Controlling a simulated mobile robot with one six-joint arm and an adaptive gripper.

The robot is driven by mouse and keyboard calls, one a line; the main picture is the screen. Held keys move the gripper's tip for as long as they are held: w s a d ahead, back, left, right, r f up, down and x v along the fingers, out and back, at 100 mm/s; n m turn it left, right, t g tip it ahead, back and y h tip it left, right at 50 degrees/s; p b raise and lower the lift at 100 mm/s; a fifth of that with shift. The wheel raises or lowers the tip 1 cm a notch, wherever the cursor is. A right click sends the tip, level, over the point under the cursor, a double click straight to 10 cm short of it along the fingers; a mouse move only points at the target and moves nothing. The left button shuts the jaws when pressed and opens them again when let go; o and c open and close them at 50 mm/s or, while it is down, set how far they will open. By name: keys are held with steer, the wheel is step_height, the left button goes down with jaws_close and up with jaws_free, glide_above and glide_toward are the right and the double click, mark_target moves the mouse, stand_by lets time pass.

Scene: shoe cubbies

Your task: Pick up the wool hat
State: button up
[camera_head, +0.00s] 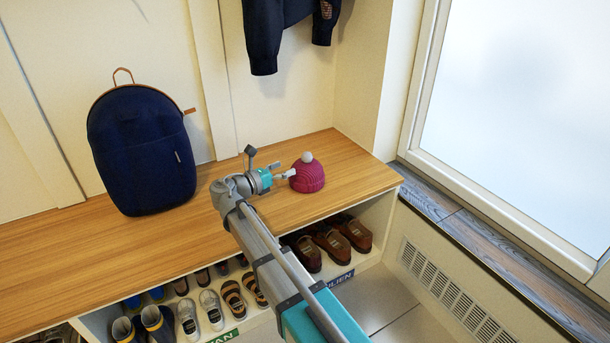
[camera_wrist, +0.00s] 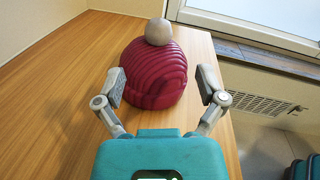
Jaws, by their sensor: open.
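The wool hat (camera_head: 307,176) is dark pink and ribbed with a pale grey pompom on top. It stands upright on the wooden bench top (camera_head: 350,180), toward its right end. In the wrist view the hat (camera_wrist: 155,75) is straight ahead, with the pompom at the top of the picture. My gripper (camera_wrist: 160,88) is open, one finger to the left and one to the right of the hat's near, lower part. I cannot tell whether either finger touches it. In the head view my gripper (camera_head: 284,172) is at the hat's left side.
A dark blue backpack (camera_head: 142,150) stands on the bench at the left, against the wall. A dark jacket (camera_head: 282,25) hangs above. Cubbies below hold several shoes, including brown ones (camera_head: 340,240). A window (camera_head: 530,110) is at the right.

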mark_target(302, 160)
steer(key=shift+x, duration=1.55)
steer(key=shift+w+d, duration=0.1)
steer(key=shift+x, duration=2.5)
steer(key=shift+c, duration=0.2)
jaws_close()
